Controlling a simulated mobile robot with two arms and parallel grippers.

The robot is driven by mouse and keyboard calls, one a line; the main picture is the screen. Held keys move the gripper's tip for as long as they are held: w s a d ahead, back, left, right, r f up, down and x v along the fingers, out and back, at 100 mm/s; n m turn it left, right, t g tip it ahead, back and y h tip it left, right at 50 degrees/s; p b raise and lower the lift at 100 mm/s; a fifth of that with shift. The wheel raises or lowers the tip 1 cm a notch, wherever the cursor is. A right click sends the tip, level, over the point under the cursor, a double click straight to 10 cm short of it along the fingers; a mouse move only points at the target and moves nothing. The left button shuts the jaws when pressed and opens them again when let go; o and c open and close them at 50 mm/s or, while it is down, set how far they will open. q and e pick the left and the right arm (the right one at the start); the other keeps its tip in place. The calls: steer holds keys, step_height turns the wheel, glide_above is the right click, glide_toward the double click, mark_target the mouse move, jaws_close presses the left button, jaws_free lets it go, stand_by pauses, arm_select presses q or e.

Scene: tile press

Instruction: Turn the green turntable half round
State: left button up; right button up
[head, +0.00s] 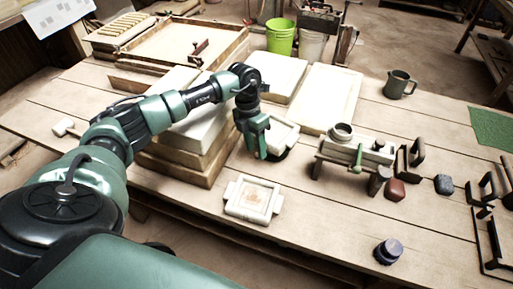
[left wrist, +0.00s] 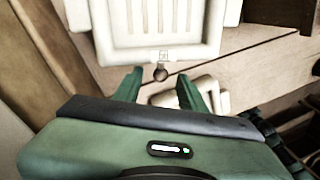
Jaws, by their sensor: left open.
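My left gripper (head: 263,152) points down over the table beside a white tile mould (head: 284,133). A dark rounded edge shows under that mould; I cannot tell if it is the green turntable, and no clearly green disc shows. In the left wrist view, my left gripper (left wrist: 160,88) is open and empty, its green fingers apart. A small brown knob (left wrist: 160,73) shows between the fingertips, at the near edge of a white ribbed mould (left wrist: 158,25). Another white piece lies below, partly hidden by the fingers. My right gripper is not in view.
A second white mould (head: 252,199) lies at the table's front. Stacked slabs (head: 182,164) stand left of the gripper. A press-like stand (head: 352,152) with a green handle is to the right. Pale boards (head: 330,98) lie behind.

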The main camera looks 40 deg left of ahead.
arm_select(q)
steer(key=shift+d+f, duration=0.1)
steer(key=shift+f, duration=0.4)
steer(key=shift+s+d+f, duration=0.1)
steer(key=shift+f, duration=0.1)
jaws_close()
stand_by(1.0)
